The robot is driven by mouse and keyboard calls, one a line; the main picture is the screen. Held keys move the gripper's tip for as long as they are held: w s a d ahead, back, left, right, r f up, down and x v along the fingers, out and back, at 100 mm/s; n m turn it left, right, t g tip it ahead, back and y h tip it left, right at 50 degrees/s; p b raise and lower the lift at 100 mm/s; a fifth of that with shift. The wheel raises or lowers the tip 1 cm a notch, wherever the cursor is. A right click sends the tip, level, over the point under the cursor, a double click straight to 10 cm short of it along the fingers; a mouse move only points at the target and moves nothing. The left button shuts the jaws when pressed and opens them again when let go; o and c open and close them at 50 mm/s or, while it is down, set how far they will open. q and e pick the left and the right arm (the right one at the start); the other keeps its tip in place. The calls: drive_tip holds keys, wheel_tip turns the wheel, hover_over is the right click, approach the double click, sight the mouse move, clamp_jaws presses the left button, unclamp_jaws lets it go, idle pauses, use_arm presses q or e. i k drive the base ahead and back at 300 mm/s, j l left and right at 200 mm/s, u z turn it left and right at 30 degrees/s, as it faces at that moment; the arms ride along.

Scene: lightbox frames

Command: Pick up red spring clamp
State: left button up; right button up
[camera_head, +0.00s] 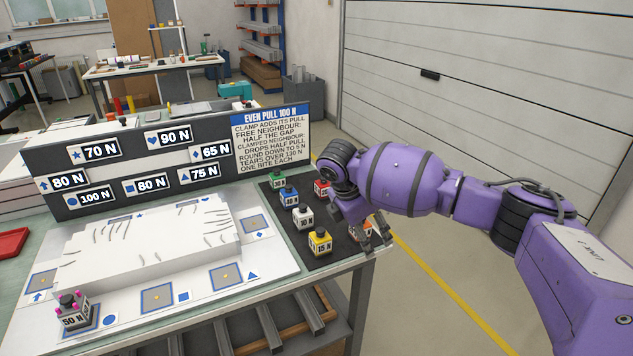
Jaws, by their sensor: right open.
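A red spring clamp (321,188) stands on the black mat (340,252) at the right end of the table, just left of my right gripper. Its label is too small to read and is partly hidden. My right gripper (376,245) is open and points down over the mat's right edge. Another small block with orange on it (359,231) is partly hidden behind its fingers; I cannot tell whether they touch it. My left gripper is not in view.
Green (278,181), blue (291,198), white (303,218) and yellow (320,242) clamps share the mat. A pink-tipped 50 N clamp (75,314) stands at the white board's front left corner. A dark sign panel (128,165) rises behind. Floor is free to the right.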

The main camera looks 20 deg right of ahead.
sight(320, 188)
drive_tip(key=i, duration=1.15)
